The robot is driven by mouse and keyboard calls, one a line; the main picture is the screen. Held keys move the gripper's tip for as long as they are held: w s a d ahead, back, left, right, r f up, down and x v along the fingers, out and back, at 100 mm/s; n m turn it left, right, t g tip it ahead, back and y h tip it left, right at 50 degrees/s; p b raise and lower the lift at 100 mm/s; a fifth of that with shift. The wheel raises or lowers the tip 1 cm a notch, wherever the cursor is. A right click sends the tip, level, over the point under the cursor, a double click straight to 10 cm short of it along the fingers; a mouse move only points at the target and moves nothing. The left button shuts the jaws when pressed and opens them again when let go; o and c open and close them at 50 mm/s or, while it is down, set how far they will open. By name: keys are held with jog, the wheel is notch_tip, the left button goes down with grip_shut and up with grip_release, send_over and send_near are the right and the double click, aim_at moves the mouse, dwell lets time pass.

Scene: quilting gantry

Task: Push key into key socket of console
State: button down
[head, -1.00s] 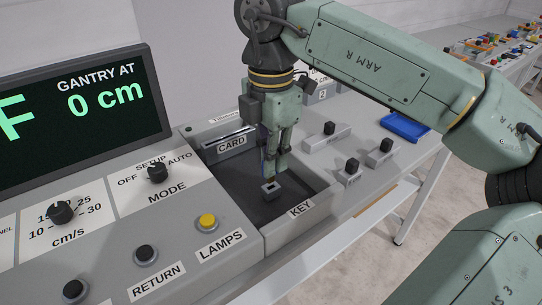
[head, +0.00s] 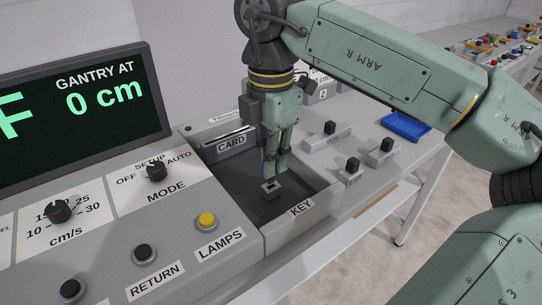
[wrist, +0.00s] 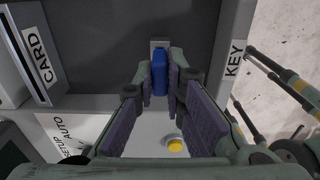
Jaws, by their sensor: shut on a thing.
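The key (wrist: 159,75) is blue and shows between the fingertips in the wrist view; in the head view only a thin blue sliver of it shows. My gripper (head: 276,172) is shut on it, fingers pointing down into the recessed tray of the console (head: 225,255). The key socket (head: 270,190) is a small grey block with a dark opening, on the tray floor by the KEY label. It also shows at the key's far end in the wrist view (wrist: 159,44). The key's tip is at or just above the socket; I cannot tell whether it is inside.
The tray's raised walls surround the gripper, with a CARD slot (head: 232,143) at its back left. A yellow LAMPS button (head: 206,221) and a MODE knob (head: 157,171) lie to the left. Several black knobs and a blue tray (head: 405,126) stand to the right.

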jog(key=shift+f+b, duration=1.05)
jog(key=shift+f, duration=0.2)
jog(key=c, duration=1.6)
grip_release()
notch_tip(320, 180, up, 12)
jog(key=shift+r, duration=0.1)
